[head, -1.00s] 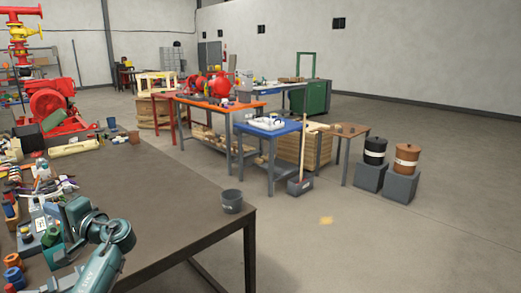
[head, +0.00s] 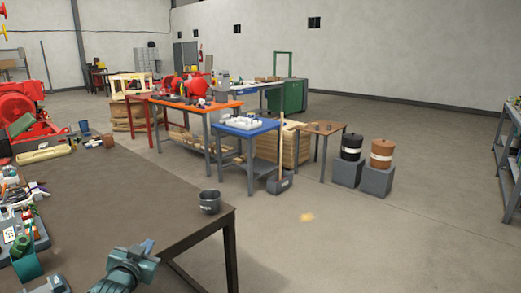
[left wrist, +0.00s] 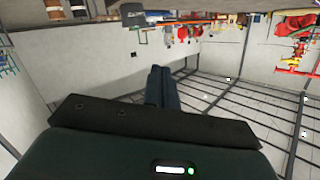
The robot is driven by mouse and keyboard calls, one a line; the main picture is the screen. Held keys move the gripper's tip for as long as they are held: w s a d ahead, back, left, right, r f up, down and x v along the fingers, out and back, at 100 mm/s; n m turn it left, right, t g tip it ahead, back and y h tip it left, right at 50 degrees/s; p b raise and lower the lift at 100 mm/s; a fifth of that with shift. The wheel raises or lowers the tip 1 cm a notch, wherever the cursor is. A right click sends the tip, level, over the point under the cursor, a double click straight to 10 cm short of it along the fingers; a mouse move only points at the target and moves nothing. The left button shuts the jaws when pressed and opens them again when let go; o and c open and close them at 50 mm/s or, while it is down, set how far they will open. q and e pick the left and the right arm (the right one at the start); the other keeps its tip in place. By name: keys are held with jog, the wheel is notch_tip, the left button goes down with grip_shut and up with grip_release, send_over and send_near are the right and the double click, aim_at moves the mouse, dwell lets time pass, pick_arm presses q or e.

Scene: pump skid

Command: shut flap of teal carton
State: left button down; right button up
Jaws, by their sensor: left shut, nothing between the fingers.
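I see no teal carton or flap in the head view or in the left wrist view. My left gripper (head: 146,249) is low in the head view, near the front edge of the dark table. In the left wrist view its two dark fingers (left wrist: 160,88) are together, with nothing between them. That view is upside down, and the fingers point out across the room. My right gripper is in neither view.
An orange-topped bench (head: 190,106) and a blue-topped table (head: 245,130) stand beyond. Open floor (head: 400,230) lies right.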

pick_arm(q)
jog(key=s+d+f+g+h, duration=0.1)
jog(key=s+d+f, duration=0.3)
jog(key=s, duration=0.3)
jog(key=s+d+f+g+h, duration=0.1)
jog(key=s+d+f, duration=0.3)
jog(key=s+f, duration=0.2)
jog(key=s+d+f+g, duration=0.1)
jog(key=s+d+f, duration=0.3)
jog(key=s, duration=0.6)
jog(key=shift+f+g+h, duration=0.3)
jog(key=shift+f+h, duration=0.1)
jog(key=shift+f, duration=0.2)
jog(key=c, duration=2)
grip_release()
jog(key=shift+g+h, duration=0.3)
jog(key=shift+g, duration=0.4)
jog(key=s+d, duration=0.1)
jog(key=s, duration=0.2)
jog(key=s+d, duration=0.1)
jog(key=s, duration=0.3)
jog(key=s+d+f, duration=0.1)
jog(key=s, duration=0.2)
jog(key=shift+s+d, duration=0.2)
jog(key=shift+d, duration=0.2)
jog(key=shift+c, duration=0.2)
jog(key=shift+o, duration=0.6)
jog(key=shift+s, duration=0.15)
jog(key=shift+o, duration=1.4)
